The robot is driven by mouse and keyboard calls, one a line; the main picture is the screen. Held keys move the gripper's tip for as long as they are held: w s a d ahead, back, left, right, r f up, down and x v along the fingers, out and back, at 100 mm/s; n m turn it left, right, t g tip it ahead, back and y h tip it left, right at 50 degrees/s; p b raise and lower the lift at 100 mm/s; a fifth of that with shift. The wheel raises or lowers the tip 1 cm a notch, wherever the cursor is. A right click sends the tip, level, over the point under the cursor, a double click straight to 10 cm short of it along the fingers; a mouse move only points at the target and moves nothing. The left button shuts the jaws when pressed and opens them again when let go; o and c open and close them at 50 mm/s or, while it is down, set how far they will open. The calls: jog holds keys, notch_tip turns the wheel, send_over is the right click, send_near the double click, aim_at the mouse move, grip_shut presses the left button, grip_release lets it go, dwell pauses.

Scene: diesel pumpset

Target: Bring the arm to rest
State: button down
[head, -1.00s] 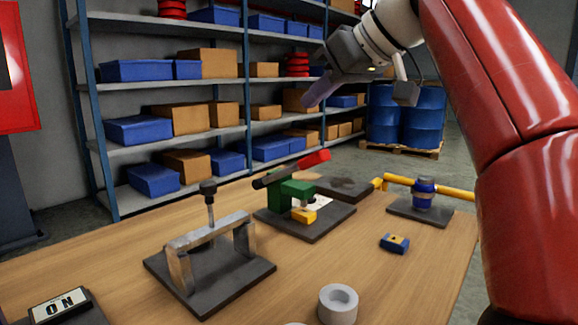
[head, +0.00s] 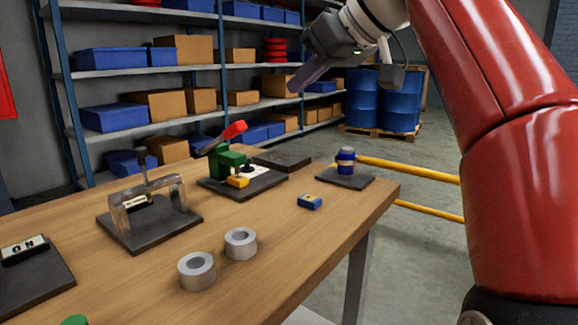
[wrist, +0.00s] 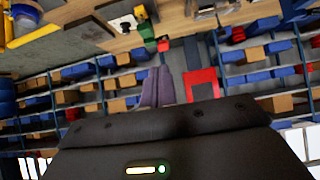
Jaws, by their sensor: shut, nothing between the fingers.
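My gripper (head: 308,74) is raised above and beyond the far right part of the table, in front of the shelving. Its fingers are together with nothing between them; they also show in the wrist view (wrist: 157,88). My red arm comes down the right side of the head view. The gripper touches nothing that I can see.
The wooden table (head: 250,290) carries a grey clamp frame (head: 150,205), a green device with a red handle (head: 232,160), a blue cylinder (head: 346,160), a small blue block (head: 309,202) and two grey rings (head: 197,270). Yellow rails (head: 420,172) stand beyond the table's right edge.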

jog(key=s+d+f+m+h, duration=0.2)
jog(key=s+f, duration=0.4)
jog(key=f, duration=0.7)
jog(key=s+d+f+m+h, duration=0.3)
jog(key=s+d+f, duration=0.3)
jog(key=f, duration=0.7)
jog(key=s+d+f+m+h, duration=0.3)
jog(key=s+f, duration=0.4)
jog(key=f, duration=0.6)
jog(key=shift+s+d+f+m+g, duration=0.2)
jog(key=shift+d+f+m+g, duration=0.15)
jog(key=shift+d+m, duration=0.6)
